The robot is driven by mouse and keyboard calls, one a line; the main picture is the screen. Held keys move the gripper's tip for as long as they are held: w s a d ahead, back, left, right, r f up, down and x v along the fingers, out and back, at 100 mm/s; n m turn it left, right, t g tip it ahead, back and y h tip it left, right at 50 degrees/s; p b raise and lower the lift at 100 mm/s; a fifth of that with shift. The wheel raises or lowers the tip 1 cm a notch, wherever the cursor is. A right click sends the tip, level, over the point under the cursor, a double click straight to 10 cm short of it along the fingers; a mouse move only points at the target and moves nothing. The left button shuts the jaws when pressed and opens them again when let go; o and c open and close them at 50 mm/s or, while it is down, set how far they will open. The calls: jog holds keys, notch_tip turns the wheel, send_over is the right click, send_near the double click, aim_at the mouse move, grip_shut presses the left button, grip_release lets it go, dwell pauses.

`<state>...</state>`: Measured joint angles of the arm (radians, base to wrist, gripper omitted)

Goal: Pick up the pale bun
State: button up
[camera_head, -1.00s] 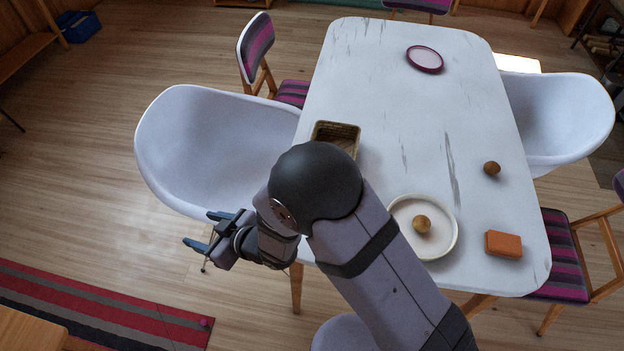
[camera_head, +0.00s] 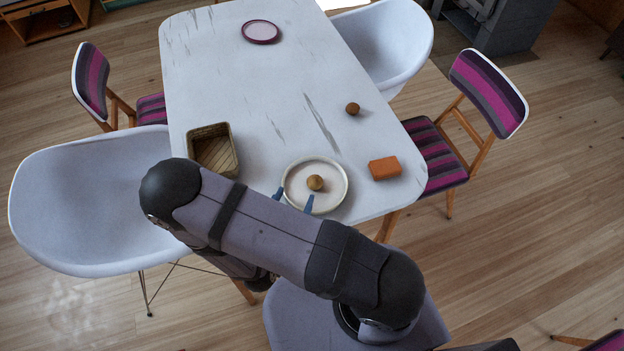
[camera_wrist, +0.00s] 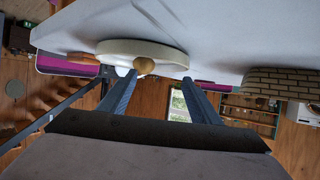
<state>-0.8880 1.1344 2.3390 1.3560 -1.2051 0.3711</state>
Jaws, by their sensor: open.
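The pale bun (camera_head: 315,182) is small, round and tan. It sits near the middle of a white round plate (camera_head: 334,203) close to the table's near edge. My gripper (camera_head: 294,199) is open and empty. Its blue fingertips show at the plate's near left rim, short of the bun; most of the hand is hidden behind my arm. In the wrist view the bun (camera_wrist: 144,65) and the plate (camera_wrist: 110,46) appear upside down ahead of the fingers. The bun is just right of the left fingertip there, and nothing is between the fingers (camera_wrist: 158,77).
A browner bun (camera_head: 352,109) and an orange block (camera_head: 385,168) lie right of the plate on the white table (camera_head: 270,95). A woven basket (camera_head: 222,172) stands to its left. A purple-rimmed plate (camera_head: 261,32) is at the far end. Chairs surround the table.

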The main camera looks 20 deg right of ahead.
aim_at(312, 187)
jog(key=shift+s+d+f+m+g+h, duration=0.15)
jog(key=shift+s+d+m+h, duration=0.15)
jog(key=shift+s+d, duration=0.3)
jog(key=shift+s+d+r+m+g+h, duration=0.1)
jog(key=shift+s+d+m+g+h, duration=0.1)
jog(key=shift+s+d+h, duration=0.35)
jog(key=shift+y+b+x, duration=0.25)
jog(key=shift+b+x, duration=0.3)
jog(key=shift+x, duration=0.75)
jog(key=shift+w+f, duration=0.1)
jog(key=shift+w, duration=0.1)
jog(key=b+x, duration=0.1)
jog(key=x, duration=0.2)
jog(key=shift+w+a+f+b, duration=0.1)
jog(key=shift+w+f+b, duration=0.05)
jog(key=shift+w+b, duration=0.15)
jog(key=shift+w+d+f+b, duration=0.2)
jog(key=shift+w+d+b, duration=0.1)
jog(key=shift+w+d, duration=0.2)
jog(key=shift+c, duration=0.3)
jog(key=c, duration=1.1)
jog(key=shift+o, duration=0.2)
